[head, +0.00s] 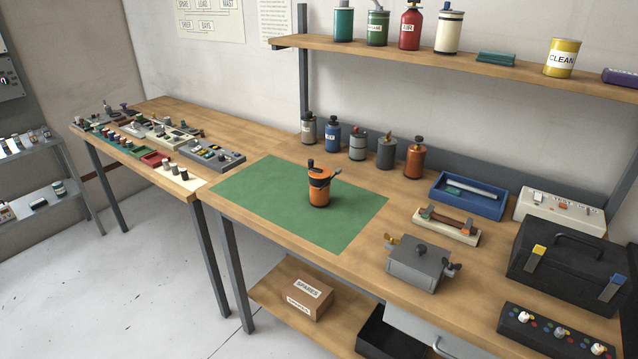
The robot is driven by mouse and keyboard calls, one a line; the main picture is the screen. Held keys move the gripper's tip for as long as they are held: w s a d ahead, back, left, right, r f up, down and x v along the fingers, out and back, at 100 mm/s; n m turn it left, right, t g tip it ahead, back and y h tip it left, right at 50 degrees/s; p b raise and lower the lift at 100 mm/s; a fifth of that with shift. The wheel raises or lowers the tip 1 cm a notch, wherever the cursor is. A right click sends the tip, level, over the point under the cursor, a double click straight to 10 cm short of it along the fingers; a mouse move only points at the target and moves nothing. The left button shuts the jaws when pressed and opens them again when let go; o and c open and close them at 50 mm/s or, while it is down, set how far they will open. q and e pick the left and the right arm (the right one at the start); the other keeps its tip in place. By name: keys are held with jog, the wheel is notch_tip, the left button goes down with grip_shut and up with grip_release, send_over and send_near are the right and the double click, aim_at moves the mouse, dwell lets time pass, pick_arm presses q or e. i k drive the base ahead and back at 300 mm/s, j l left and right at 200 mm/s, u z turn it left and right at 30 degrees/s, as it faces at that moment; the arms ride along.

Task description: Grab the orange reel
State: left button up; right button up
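An orange, drum-shaped thing (319,194) with a black band and black parts on top stands upright on the green mat (262,220). It looks like the orange reel. A second orange, rounded container (414,163) with a dark top stands at the back of the bench, at the right end of a row. Neither of my grippers shows in the head view, and nothing touches the orange thing on the mat.
The row at the back includes a blue canister (332,138). To the right are a blue tray (463,203), a grey box (416,266) with side knobs and a black toolbox (560,270). A shelf (420,57) hangs above. The mat around the orange thing is clear.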

aim_at(318, 198)
jog(key=i+j, duration=0.85)
jog(key=j+z, duration=0.05)
jog(key=j, duration=0.05)
